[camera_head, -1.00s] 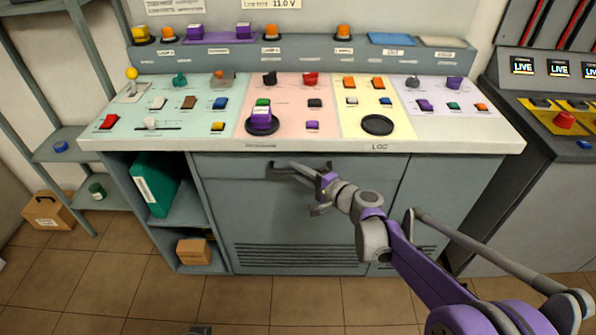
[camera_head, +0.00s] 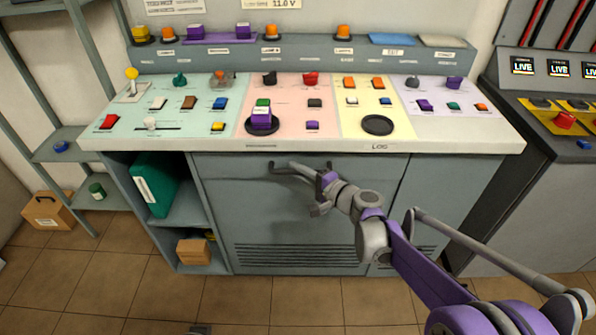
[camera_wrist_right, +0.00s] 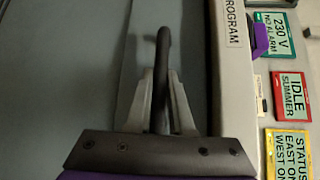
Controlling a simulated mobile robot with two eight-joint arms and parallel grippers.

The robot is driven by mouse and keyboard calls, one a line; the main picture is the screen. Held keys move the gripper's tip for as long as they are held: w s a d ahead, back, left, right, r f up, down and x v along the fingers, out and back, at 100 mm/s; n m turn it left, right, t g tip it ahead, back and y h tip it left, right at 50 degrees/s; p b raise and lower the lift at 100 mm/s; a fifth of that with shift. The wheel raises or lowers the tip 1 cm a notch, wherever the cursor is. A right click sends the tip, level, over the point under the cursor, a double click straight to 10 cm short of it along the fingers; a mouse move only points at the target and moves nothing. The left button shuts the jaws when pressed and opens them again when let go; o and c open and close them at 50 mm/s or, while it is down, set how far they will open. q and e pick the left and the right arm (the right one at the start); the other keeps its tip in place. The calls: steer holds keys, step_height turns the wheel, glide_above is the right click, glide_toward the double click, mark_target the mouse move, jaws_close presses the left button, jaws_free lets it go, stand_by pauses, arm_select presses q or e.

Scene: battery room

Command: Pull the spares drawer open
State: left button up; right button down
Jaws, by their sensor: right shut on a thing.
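The drawer front (camera_head: 235,180) is a wide grey panel under the console's light top edge. It looks flush with the cabinet face; I see no clear gap around it. Its dark bar handle (camera_head: 280,169) runs along the upper part of the front and also shows in the right wrist view (camera_wrist_right: 163,50). My right gripper (camera_head: 297,170) reaches in from the right and is shut on the handle. In the wrist view its two pale fingers (camera_wrist_right: 161,95) stand on either side of the bar.
The console top (camera_head: 360,140) overhangs just above the handle and carries several buttons and knobs. Left of the drawer is an open shelf with a green binder (camera_head: 155,186) and a cardboard box (camera_head: 193,251). The tiled floor (camera_head: 290,300) in front is clear.

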steer(key=s+p, duration=0.3)
steer(key=s, duration=2)
steer(key=c, duration=0.8)
jaws_free()
steer(key=p+v, duration=0.1)
steer(key=v, duration=1)
steer(key=shift+p, duration=0.3)
steer(key=shift+a, duration=0.1)
